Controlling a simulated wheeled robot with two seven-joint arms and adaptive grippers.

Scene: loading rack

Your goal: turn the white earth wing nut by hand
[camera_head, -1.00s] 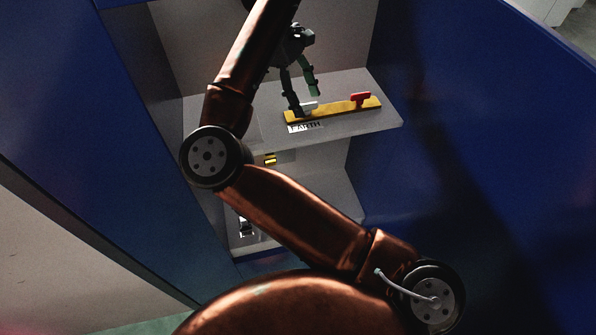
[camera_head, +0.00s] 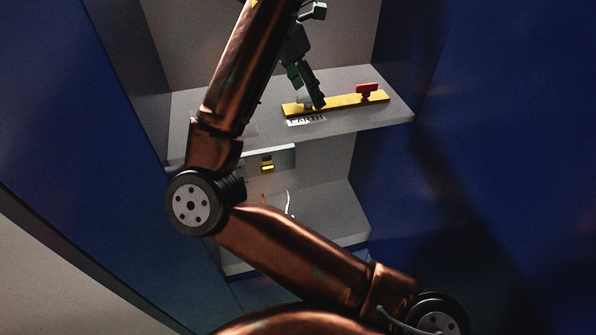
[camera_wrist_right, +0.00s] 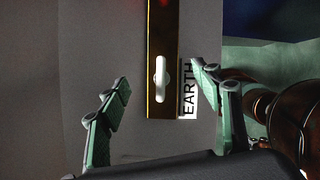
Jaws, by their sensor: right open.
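The white wing nut (camera_wrist_right: 160,79) sits on a yellow strip (camera_wrist_right: 155,35) beside the EARTH label (camera_wrist_right: 188,90). In the right wrist view its wings lie lengthwise along the strip. In the head view the wing nut (camera_head: 304,102) is partly covered by my fingers. My right gripper (camera_wrist_right: 163,80) is open, with one green-padded finger on each side of the wing nut and a gap on both sides. In the head view my right gripper (camera_head: 312,98) is over the left part of the strip. My left gripper is not in view.
A red wing nut (camera_head: 367,88) stands at the right end of the strip. The strip lies on a grey shelf (camera_head: 392,113) in a recess between blue walls (camera_head: 490,150). Below are a yellow part (camera_head: 267,164), thin wires and a lower shelf (camera_head: 335,200).

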